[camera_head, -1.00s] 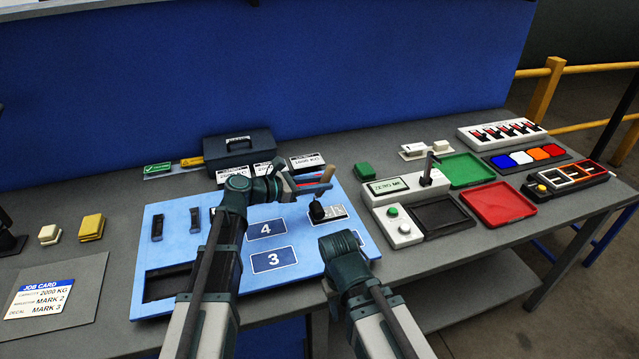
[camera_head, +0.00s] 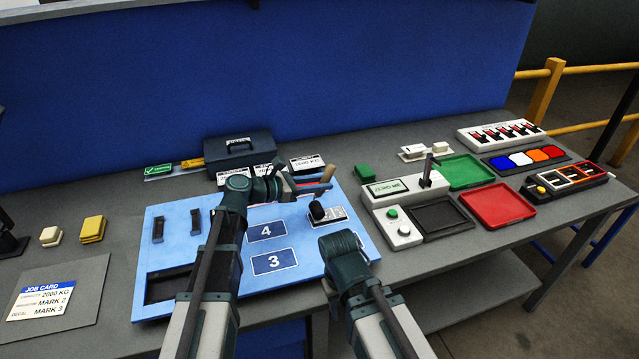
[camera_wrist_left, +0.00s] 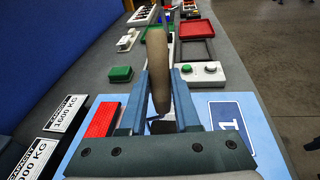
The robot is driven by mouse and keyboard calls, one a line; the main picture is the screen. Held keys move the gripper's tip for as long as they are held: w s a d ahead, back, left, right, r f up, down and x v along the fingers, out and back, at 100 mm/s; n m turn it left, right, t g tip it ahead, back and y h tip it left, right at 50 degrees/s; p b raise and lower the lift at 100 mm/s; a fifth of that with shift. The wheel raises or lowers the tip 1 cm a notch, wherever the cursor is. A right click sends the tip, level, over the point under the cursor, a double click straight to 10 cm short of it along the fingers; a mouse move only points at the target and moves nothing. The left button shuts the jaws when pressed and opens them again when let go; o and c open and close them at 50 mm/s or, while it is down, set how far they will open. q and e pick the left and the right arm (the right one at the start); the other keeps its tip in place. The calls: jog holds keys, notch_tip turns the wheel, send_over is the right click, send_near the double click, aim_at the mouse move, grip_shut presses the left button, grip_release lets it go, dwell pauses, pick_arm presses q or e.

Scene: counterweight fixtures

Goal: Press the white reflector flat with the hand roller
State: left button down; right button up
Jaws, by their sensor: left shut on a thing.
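My left gripper (camera_head: 303,187) is shut on the hand roller's wooden handle (camera_head: 327,174), above the right part of the light blue board (camera_head: 300,238). The handle also rises between the fingers in the left wrist view (camera_wrist_left: 158,70). The dark roller head (camera_head: 317,210) is low, over a pale marked panel (camera_head: 334,217); I cannot tell if they touch. I cannot clearly pick out the white reflector. A red strip (camera_wrist_left: 101,120) lies left of the fingers in the wrist view, beside mark 1 (camera_wrist_left: 230,116) on the right. My right gripper (camera_head: 342,252) is near the board's front edge, its fingertips hidden.
A grey toolbox (camera_head: 238,150) and capacity plates (camera_head: 306,163) stand behind the board. A control box (camera_head: 405,190), a green tray (camera_head: 463,170) and a red tray (camera_head: 497,204) are to the right. The job card (camera_head: 40,299) lies at left.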

pick_arm(q)
jog(key=shift+d, duration=0.15)
jog(key=shift+w+d, duration=0.3)
jog(key=shift+d, duration=0.45)
jog(key=shift+w+d, duration=0.25)
jog(key=shift+d, duration=0.5)
jog(key=shift+s+f+b, duration=0.1)
jog(key=shift+f+b, duration=0.4)
jog(key=shift+b, duration=0.05)
dwell(1.3)
jog(key=shift+r+p, duration=0.3)
jog(key=shift+p, duration=0.05)
jog(key=shift+r, duration=0.25)
jog(key=shift+d, duration=0.1)
dwell(0.3)
jog(key=shift+r+x, duration=0.15)
jog(key=shift+x, duration=0.65)
jog(key=shift+r+x, duration=0.2)
jog(key=shift+x, duration=0.55)
jog(key=shift+s+d, duration=0.1)
jog(key=shift+d, duration=0.05)
